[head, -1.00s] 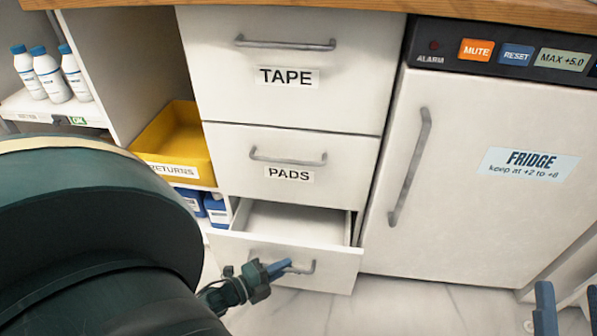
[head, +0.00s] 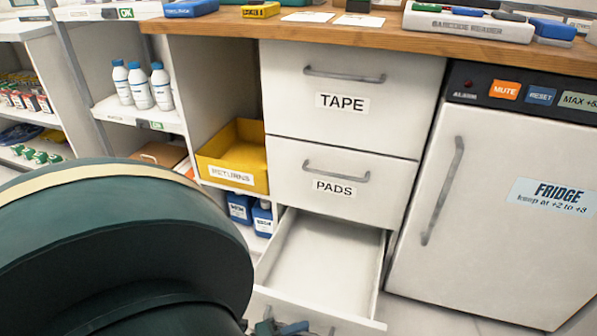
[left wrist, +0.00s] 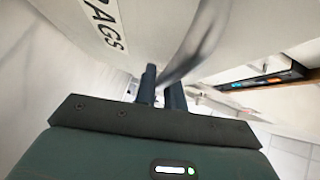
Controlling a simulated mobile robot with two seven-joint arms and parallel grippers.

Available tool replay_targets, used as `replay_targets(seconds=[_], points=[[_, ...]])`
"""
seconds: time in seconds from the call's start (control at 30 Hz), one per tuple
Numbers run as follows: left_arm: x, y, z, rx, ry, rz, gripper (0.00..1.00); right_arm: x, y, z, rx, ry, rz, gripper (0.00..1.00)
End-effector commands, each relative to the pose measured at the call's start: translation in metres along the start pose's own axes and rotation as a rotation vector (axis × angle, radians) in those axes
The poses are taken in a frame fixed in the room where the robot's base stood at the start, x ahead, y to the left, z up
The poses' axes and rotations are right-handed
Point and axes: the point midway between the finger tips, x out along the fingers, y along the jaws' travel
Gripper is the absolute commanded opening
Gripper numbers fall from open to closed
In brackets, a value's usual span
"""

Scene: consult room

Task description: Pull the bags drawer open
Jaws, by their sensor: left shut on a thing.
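The bags drawer (head: 320,265) is the bottom one of the white stack in the head view. It stands pulled well out, and the part of its inside that shows is bare. Its front with the "BAGS" label (left wrist: 103,22) fills the top left of the left wrist view. The grey bar handle (left wrist: 195,45) runs between the fingers of my left gripper (left wrist: 162,88), which is shut on it. In the head view this gripper (head: 279,328) shows only in part at the bottom edge, and the handle there is mostly cut off. My right gripper is not in view.
The tape drawer (head: 345,75) and pads drawer (head: 335,187) above are closed. The fridge (head: 500,200) is closed at right. A yellow returns bin (head: 232,160) and blue containers (head: 262,218) sit in shelving at left. Pale floor (head: 430,318) is clear right of the drawer.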

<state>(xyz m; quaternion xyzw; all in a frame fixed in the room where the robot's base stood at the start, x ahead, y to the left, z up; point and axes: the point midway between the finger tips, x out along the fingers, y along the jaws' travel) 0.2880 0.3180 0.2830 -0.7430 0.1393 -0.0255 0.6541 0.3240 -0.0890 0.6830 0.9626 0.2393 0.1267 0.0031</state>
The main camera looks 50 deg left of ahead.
Motion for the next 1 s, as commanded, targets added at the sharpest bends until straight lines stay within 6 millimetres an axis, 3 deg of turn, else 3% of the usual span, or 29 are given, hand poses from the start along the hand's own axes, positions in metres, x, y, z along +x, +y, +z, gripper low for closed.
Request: replay_targets(seconds=[0.4,0.43,0.7,1.0], points=[[-0.0013,0.0000,0.0000,0.002,0.001,0.000,0.00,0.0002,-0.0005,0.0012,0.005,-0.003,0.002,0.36],[-0.0013,-0.0001,0.0001,0.002,0.001,0.000,0.12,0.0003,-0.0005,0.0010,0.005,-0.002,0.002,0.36],[-0.0009,0.0001,-0.0002,0.002,0.000,0.000,0.32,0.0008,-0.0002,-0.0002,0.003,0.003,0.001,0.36],[-0.0051,-0.0001,-0.0005,0.001,0.000,0.001,0.32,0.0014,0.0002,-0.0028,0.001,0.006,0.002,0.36]])
